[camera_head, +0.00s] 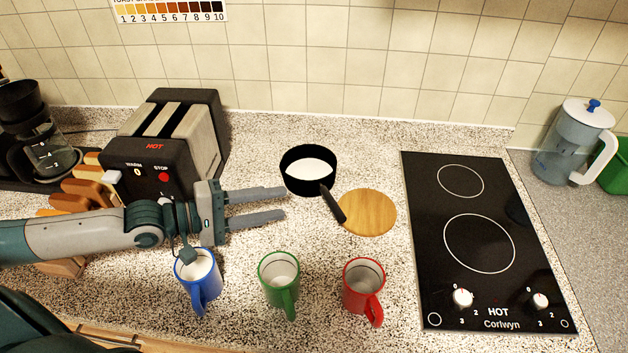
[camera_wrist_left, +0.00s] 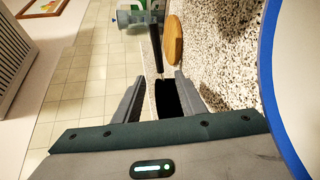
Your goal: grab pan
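The pan (camera_head: 308,168) is small and black with a pale inside, standing on the speckled counter in the middle of the head view. Its dark handle (camera_head: 333,205) points toward the lower right, over the edge of the round wooden board (camera_head: 368,212). My left gripper (camera_head: 286,203) is open and empty, just left of the pan and its handle, with fingers pointing right. In the left wrist view the dark pan (camera_wrist_left: 170,98) shows between the open fingers, with its handle (camera_wrist_left: 156,55) beyond. My right gripper is not in view.
Blue (camera_head: 198,280), green (camera_head: 279,279) and red (camera_head: 363,287) mugs stand along the front. A black toaster (camera_head: 165,150) is behind my left arm. A black hob (camera_head: 480,240) lies to the right, and a water jug (camera_head: 570,145) stands at far right.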

